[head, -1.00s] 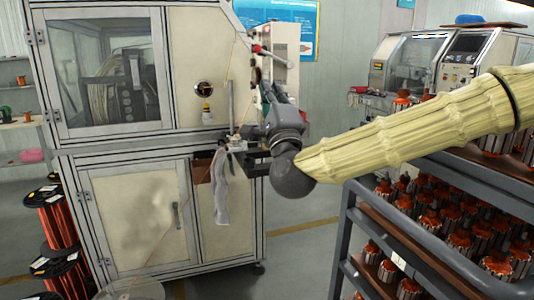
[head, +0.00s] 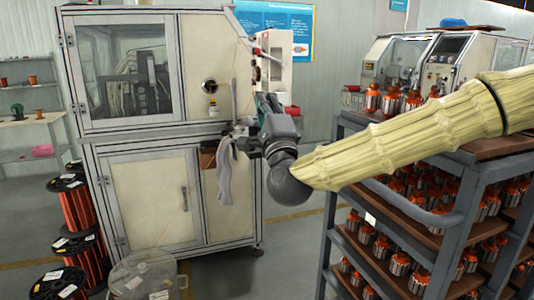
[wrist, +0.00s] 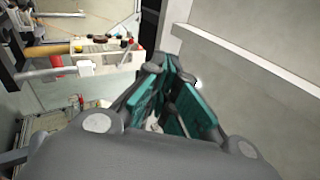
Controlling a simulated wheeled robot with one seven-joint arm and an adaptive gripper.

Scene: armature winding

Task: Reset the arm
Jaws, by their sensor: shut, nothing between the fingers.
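My arm comes in from the right in the head view in a cream ribbed sleeve, with a dark grey wrist joint. My gripper (head: 266,103) has teal fingers and shows partly behind the wrist, in front of the winding machine (head: 146,165). In the wrist view my gripper (wrist: 172,78) is shut with nothing held; its teal fingers point away from the camera. The machine's small control parts (wrist: 95,48) lie to the upper left of the fingers there. Whether the fingertips touch the machine cannot be told.
A cart (head: 335,225) with shelves of orange-and-silver armatures (head: 400,262) stands at right, under my arm. Wire spools (head: 75,215) and a clear-lidded drum (head: 145,278) stand at left. A grey cloth (head: 225,172) hangs on the machine. The floor between machine and cart is open.

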